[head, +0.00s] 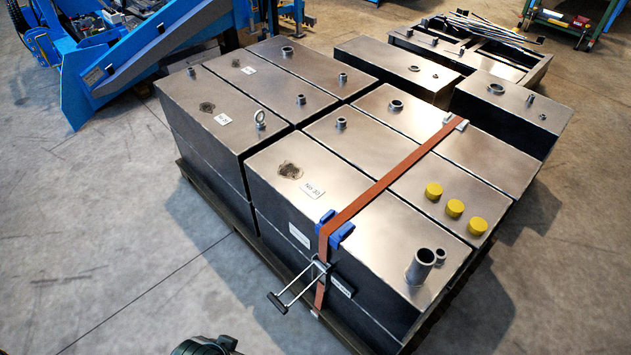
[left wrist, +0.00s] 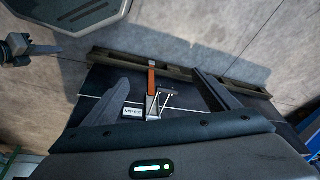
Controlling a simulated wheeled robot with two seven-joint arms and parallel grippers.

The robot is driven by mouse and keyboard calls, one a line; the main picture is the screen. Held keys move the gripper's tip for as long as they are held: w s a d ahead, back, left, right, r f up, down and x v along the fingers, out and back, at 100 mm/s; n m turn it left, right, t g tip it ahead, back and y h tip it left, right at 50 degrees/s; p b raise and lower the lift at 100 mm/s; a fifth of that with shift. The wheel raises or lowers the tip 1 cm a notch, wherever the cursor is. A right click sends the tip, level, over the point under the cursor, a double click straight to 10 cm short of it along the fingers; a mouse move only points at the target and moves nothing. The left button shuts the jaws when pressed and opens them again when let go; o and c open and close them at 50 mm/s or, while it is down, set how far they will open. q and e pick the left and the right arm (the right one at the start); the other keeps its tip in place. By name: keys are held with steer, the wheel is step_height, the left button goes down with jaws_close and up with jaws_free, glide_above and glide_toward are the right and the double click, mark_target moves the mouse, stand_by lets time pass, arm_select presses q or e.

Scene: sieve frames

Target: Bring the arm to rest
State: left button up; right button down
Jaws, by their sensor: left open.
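My left gripper (left wrist: 160,78) shows in the left wrist view with its two fingers spread apart and nothing between them. Beyond the fingers are the dark side of the steel tanks, the orange strap (left wrist: 151,80) and the ratchet handle (left wrist: 162,98). The fingers look apart from these, though the exact gap cannot be told. In the head view the strap (head: 381,186) runs over the tank tops, through blue corner guards (head: 335,231) and down the front side, where the ratchet handle (head: 296,289) sticks out. Neither gripper shows in the head view.
Steel tanks (head: 343,209) stand in rows on a dark pallet (head: 225,209). Yellow caps (head: 454,208) and pipe stubs (head: 420,267) rise from their tops. A blue machine (head: 150,50) stands at the back left. The concrete floor (head: 90,220) at left is clear.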

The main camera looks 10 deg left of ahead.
arm_select(q)
step_height(320, 180, down, 18)
steer(key=w+d+t, duration=0.1)
steer(key=w+d, duration=0.2)
steer(key=s+f, duration=0.3)
steer(key=f, duration=0.4)
steer(key=s+f+t+h, duration=0.1)
steer(key=s+f, duration=0.2)
steer(key=f, duration=0.4)
steer(key=shift+d+f+m+t, duration=0.25)
steer(key=shift+d+m+t, duration=0.05)
steer(key=shift+d, duration=0.15)
steer(key=shift+s, duration=0.1)
